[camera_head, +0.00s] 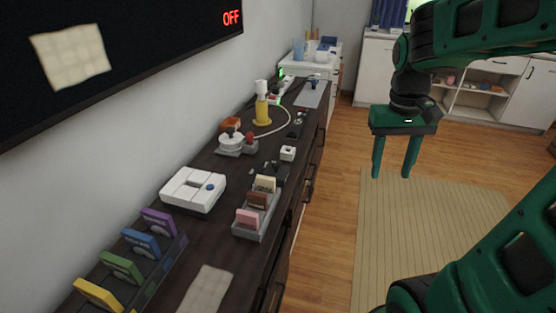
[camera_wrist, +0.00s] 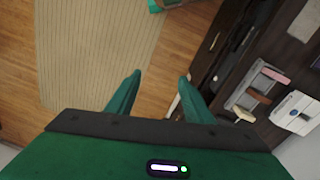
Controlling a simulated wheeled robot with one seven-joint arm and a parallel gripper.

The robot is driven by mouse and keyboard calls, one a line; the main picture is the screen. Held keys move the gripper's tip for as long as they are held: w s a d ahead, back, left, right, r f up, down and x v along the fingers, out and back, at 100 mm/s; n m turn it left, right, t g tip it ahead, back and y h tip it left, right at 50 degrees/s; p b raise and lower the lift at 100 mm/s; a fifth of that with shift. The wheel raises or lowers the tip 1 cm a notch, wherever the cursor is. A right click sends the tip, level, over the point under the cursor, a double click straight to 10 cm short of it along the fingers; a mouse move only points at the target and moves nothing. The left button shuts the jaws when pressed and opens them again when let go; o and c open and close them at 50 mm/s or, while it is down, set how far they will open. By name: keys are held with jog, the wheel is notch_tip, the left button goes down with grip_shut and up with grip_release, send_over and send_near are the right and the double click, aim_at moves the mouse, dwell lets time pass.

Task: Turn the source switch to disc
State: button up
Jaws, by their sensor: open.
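No switch in view carries a label that I can read, so I cannot tell which is the source switch. A dark strip with small knobs (camera_head: 297,125) lies near the console's front edge in the head view. A small white box with a dark top spot (camera_head: 288,153) sits nearer. The wall screen (camera_head: 120,60) shows red "OFF" at its upper right. My gripper (camera_head: 391,172) is open and empty, pointing down above the floor, to the right of the console and apart from it. In the wrist view its fingers (camera_wrist: 160,77) are spread, with nothing between them.
The dark console (camera_head: 205,245) runs along the left wall. It bears a white game unit (camera_head: 192,190), a grey cartridge holder (camera_head: 262,220), a coloured cartridge rack (camera_head: 168,262), a joystick (camera_head: 232,142) and a yellow-based object (camera_head: 262,112). The rug (camera_head: 425,235) is clear.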

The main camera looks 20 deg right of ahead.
jog(key=w+a+n, duration=0.2)
jog(key=w+a, duration=0.1)
jog(key=w, duration=0.9)
jog(key=n, duration=0.4)
send_near(276, 162)
jog(key=shift+y, duration=0.4)
jog(key=f, duration=0.8)
jog(key=shift+s+d, duration=0.25)
jog(key=shift+d, duration=0.1)
jog(key=shift+c, duration=0.2)
